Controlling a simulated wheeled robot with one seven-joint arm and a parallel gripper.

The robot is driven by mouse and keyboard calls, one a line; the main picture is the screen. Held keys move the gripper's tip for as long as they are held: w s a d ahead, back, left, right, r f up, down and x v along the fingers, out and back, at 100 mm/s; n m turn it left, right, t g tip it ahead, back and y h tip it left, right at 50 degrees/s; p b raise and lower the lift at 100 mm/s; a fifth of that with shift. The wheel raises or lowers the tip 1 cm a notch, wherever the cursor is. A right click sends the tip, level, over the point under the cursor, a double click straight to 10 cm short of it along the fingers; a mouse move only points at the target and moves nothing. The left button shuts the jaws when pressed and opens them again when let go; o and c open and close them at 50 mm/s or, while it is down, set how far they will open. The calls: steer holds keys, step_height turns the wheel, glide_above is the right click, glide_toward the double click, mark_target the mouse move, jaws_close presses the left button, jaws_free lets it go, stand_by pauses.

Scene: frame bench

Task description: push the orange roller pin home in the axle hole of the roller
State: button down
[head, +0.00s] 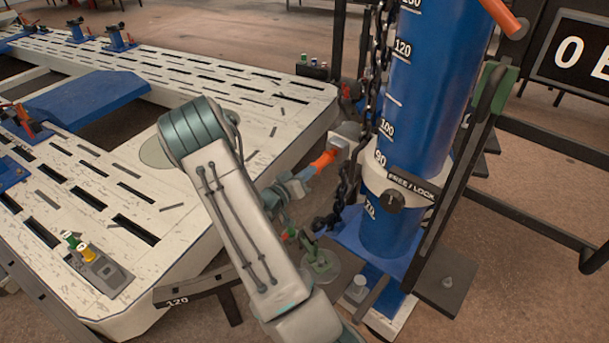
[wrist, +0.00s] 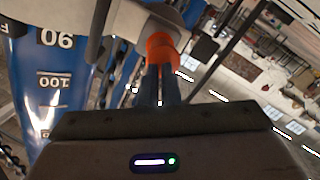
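The orange roller pin (head: 324,160) shows in the head view between my gripper (head: 306,175) and a pale grey block (head: 347,132) beside the blue column. In the wrist view the orange pin (wrist: 160,46) sits at the tips of my two fingers (wrist: 160,75). The fingers are close together and shut on it. Its far end meets or lies right at a pale grey part (wrist: 165,14), which seems to be the roller or its holder. The axle hole is hidden, and I cannot tell how deep the pin sits.
A blue column (head: 425,100) with a number scale stands just right of the pin. A dark chain (head: 372,90) hangs close beside it. The white slotted bench (head: 270,95) lies to the left. A dark post (head: 465,150) stands at the right.

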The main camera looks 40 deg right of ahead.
steer(key=shift+d+f, duration=0.15)
steer(key=shift+d, duration=0.4)
steer(key=shift+a, duration=0.15)
steer(key=s+a+b, duration=0.1)
steer(key=s+a, duration=0.1)
steer(key=a, duration=1.4)
steer(key=shift+s+b, duration=0.4)
